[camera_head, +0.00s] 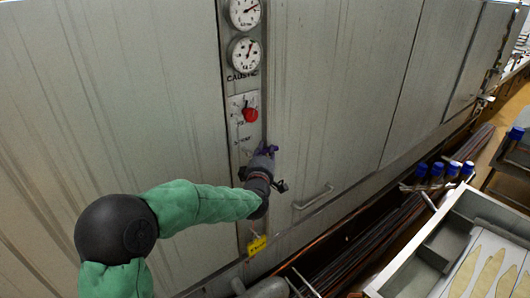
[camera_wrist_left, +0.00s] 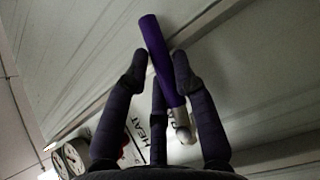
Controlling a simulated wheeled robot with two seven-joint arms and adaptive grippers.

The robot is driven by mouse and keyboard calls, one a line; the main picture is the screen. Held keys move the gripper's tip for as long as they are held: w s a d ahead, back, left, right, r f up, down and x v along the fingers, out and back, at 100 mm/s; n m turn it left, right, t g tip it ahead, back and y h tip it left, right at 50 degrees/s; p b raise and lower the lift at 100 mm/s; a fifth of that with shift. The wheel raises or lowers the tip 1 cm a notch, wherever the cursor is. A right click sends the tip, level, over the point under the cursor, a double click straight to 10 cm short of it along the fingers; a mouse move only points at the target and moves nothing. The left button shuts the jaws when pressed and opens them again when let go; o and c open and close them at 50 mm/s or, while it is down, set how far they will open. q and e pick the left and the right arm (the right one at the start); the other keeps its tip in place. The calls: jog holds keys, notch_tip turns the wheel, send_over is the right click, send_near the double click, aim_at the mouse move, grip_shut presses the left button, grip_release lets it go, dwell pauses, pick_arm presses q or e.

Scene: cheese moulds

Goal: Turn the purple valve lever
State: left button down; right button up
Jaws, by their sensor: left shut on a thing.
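The purple valve lever (camera_head: 270,149) is on the narrow control strip of the grey metal wall in the head view, below a red knob. In the left wrist view the lever (camera_wrist_left: 157,48) is a purple bar with a pale metal end at its lower part, running between the fingers. My left gripper (camera_head: 263,160) is at the lever, and its dark fingers (camera_wrist_left: 160,72) stand on both sides of the bar. It is shut on the lever, whose base is mostly hidden behind the gripper in the head view. My right gripper is not in view.
Above the lever are the red knob (camera_head: 250,115) and two round gauges (camera_head: 245,53). A yellow tag (camera_head: 257,245) hangs below my left wrist. A door handle (camera_head: 314,197) is to the right. A metal tray (camera_head: 455,212) and blue-capped items (camera_head: 437,170) stand at the right.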

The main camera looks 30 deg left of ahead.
pick_arm(q)
jog(key=shift+s+a+f+m+g+h+p, duration=0.15)
jog(key=shift+f+m+g+p, duration=0.35)
jog(key=shift+p, duration=1.2)
jog(key=shift+s+f+m+g+h+p, duration=0.1)
jog(key=shift+f+m+g+p, duration=0.15)
jog(key=shift+m+g+p, duration=1.05)
jog(key=shift+s+a+f+g+h+p, duration=0.1)
jog(key=shift+s+f+g+p, duration=0.2)
jog(key=shift+p, duration=1.85)
jog(key=shift+w, duration=0.15)
jog(key=shift+f, duration=0.1)
jog(key=c, duration=1)
grip_release()
jog(key=shift+d, duration=0.1)
